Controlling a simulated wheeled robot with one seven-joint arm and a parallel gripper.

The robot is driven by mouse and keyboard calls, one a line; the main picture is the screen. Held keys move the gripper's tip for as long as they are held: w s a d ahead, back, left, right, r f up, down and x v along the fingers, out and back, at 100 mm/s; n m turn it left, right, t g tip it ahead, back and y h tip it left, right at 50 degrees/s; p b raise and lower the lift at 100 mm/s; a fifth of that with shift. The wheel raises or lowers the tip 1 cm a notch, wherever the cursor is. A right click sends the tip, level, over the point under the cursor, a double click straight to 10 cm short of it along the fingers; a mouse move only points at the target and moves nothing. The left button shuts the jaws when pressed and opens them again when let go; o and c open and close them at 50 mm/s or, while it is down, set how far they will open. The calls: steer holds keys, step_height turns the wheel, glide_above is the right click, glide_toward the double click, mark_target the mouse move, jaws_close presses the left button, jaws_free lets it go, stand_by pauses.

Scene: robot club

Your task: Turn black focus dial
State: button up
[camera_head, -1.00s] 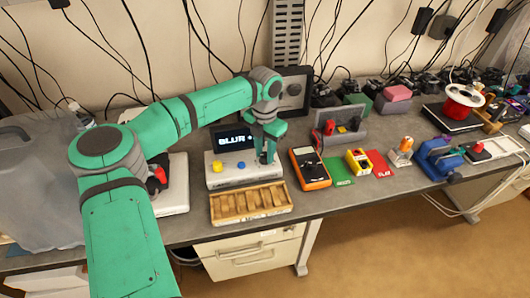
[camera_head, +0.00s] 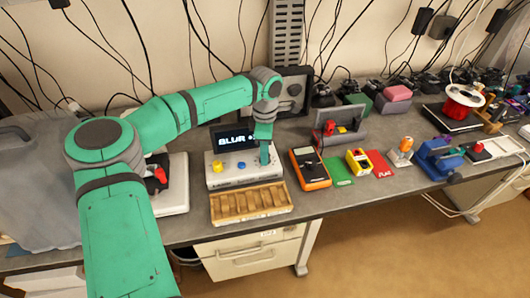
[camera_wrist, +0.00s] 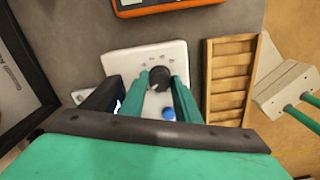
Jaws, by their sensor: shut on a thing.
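The black focus dial (camera_wrist: 159,77) sits on the white control box (camera_wrist: 117,63), with small marks around it. My gripper (camera_wrist: 161,80) comes down over the box, its two green fingers on either side of the dial and shut on it. In the head view my gripper (camera_head: 264,157) is at the right end of the box (camera_head: 222,181) and hides the dial. The small screen (camera_head: 223,138) behind the box reads "BLUR". A yellow knob (camera_head: 217,166) and a blue button (camera_head: 241,165) are on the box; the blue button also shows in the wrist view (camera_wrist: 168,114).
A wooden compartment tray (camera_head: 250,204) lies in front of the box. An orange multimeter (camera_head: 310,168) lies close on the right. A grey unit with a red switch (camera_head: 160,175) stands on the left. Bare bench shows beyond the box.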

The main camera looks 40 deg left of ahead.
steer(key=m, duration=0.4)
steer(key=shift+m, duration=2.1)
steer(key=o, duration=1)
steer(key=shift+o, duration=0.2)
step_height(320, 180, up, 11)
steer(key=shift+f, duration=0.1)
